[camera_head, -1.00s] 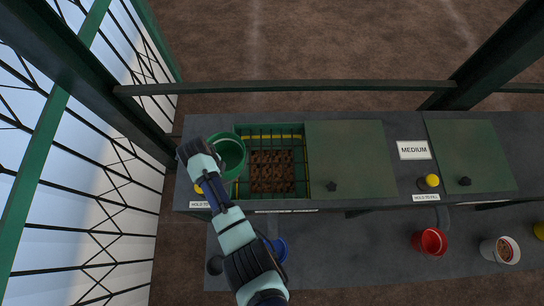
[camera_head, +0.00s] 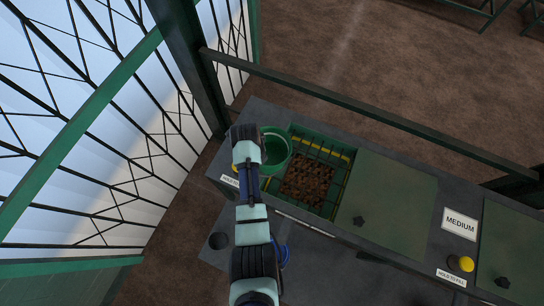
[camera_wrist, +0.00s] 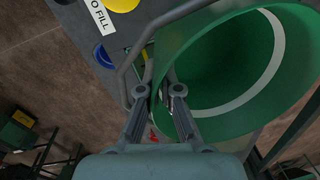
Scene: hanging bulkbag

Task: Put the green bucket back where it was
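The green bucket (camera_head: 276,150) is in the head view beside the left end of an open bin (camera_head: 338,160) with a green grid over brown material. Its open mouth faces up toward the camera. In the wrist view the bucket (camera_wrist: 215,60) fills the upper right, with a white ring inside. My gripper (camera_wrist: 165,90) is at the bucket's near edge, its two fingers close together on the rim, with a grey handle bar beside them. The bucket's bottom and its contact with anything below are hidden.
A yellow button by a HOLD TO FILL label (camera_head: 230,181) is left of the bucket. A blue bucket (camera_head: 284,256) is partly behind my arm on the lower shelf, near a dark round thing (camera_head: 218,240). A closed green lid (camera_head: 390,200) lies right of the bin. A rail (camera_head: 370,115) crosses behind.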

